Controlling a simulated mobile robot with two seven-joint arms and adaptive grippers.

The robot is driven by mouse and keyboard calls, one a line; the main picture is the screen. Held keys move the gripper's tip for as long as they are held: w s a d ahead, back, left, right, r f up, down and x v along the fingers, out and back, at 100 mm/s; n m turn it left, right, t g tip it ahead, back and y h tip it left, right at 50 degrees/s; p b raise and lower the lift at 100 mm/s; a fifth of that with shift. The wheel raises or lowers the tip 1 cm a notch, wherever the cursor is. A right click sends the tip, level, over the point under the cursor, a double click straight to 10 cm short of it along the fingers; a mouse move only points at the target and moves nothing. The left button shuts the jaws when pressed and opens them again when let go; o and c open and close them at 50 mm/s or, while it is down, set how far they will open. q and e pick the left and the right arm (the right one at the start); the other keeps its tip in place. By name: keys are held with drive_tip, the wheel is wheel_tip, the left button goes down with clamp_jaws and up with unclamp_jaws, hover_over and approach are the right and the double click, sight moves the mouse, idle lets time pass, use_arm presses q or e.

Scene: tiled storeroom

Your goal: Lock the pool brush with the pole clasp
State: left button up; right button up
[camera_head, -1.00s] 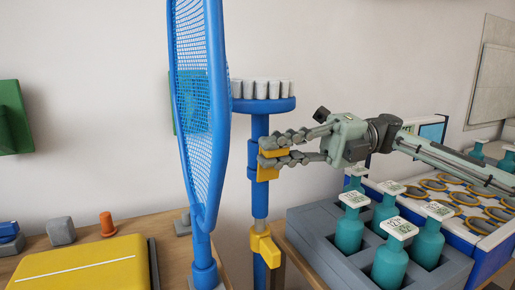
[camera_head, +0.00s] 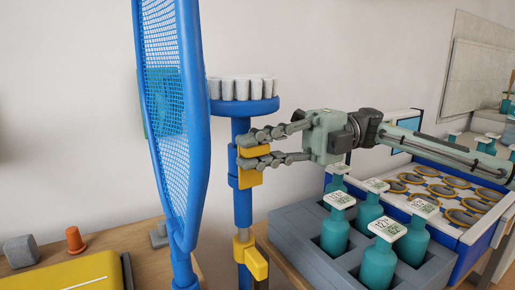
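The pool brush (camera_head: 245,106) is a round blue head with several white bristle tufts on top. It stands upright on a blue pole (camera_head: 243,208). A yellow pole clasp (camera_head: 250,178) sits on the pole below the head. My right gripper (camera_head: 242,150) reaches in from the right at the clasp. Its two grey fingers lie above and across it, with a yellow part of the clasp filling the gap between them. The lower finger hides some of the clasp. A second yellow clasp (camera_head: 256,264) is lower on the pole. My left gripper is not in view.
A tall blue net (camera_head: 200,130) stands close left of the pole. A grey crate (camera_head: 300,232) with teal bottles (camera_head: 378,268) is right of it, before a tray of round discs (camera_head: 460,217). A yellow case (camera_head: 90,275) and orange peg (camera_head: 75,240) lie left.

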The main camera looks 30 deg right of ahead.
drive_tip(key=o, duration=0.3)
drive_tip(key=d, duration=1.2)
idle(0.3)
